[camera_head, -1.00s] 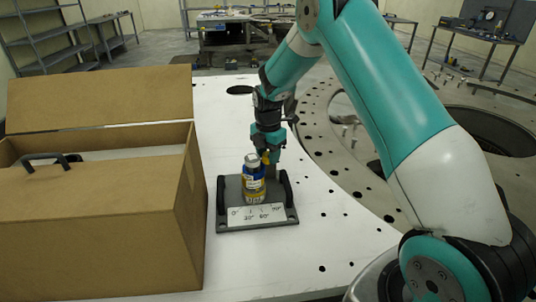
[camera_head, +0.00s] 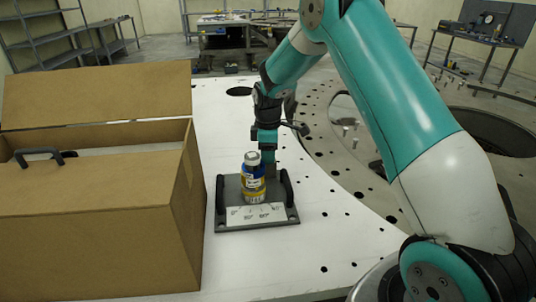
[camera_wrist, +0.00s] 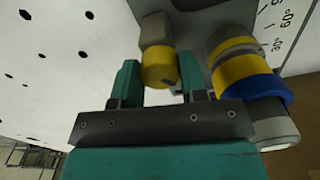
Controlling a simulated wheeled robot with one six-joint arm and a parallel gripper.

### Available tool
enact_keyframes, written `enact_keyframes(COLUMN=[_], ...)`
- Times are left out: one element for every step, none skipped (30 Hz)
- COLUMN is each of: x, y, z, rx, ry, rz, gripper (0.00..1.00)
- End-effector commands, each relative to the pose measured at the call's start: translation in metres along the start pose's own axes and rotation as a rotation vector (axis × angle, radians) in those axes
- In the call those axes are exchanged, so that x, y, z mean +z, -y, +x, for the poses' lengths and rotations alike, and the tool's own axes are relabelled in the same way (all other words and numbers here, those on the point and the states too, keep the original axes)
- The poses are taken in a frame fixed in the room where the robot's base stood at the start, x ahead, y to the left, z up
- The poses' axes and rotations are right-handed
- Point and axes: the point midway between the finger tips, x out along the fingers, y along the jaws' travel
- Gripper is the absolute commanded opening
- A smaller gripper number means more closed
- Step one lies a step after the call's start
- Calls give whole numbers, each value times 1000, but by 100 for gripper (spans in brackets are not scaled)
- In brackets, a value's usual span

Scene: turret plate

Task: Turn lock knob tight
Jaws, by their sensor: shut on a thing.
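The lock knob (camera_wrist: 158,70) is a short yellow cylinder on a grey block, seen in the wrist view between the two teal fingers of my gripper (camera_wrist: 160,80). My gripper is shut on it. In the head view my gripper (camera_head: 269,155) points down behind the blue-and-yellow turret cylinder (camera_head: 253,180), and the knob is hidden there. The turret cylinder, with blue and yellow bands and a grey end, stands upright on the grey base plate (camera_head: 228,208). In the wrist view the cylinder (camera_wrist: 245,72) sits close to the right of my right finger.
A white angle scale (camera_head: 256,214) lies on the front of the base plate, between two dark side handles. A large open cardboard box (camera_head: 95,230) stands to the left. The white table (camera_head: 330,250) with small holes is clear in front and to the right.

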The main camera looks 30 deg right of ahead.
Motion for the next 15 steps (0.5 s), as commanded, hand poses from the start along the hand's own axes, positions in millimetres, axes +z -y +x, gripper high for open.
enact_keyframes(x=[0,0,0,0,0,0,0,0,0,0,0,0,0,0,0], y=[0,0,0,0,0,0,0,0,0,0,0,0,0,0,0], z=[0,0,0,0,0,0,0,0,0,0,0,-1,-1,-1,-1], rx=[2,2,1,1,1,1,1,1,1,1,1,1,1,1,1], ry=[0,0,0,0,0,0,0,0,0,0,0,0,0,-1,-1], rz=[45,74,111,140,168,205,233,260,295,320,345,377,399,422,450], gripper=[16,16,16,16,16,16,16,16,16,16,16,16,16,16,16])
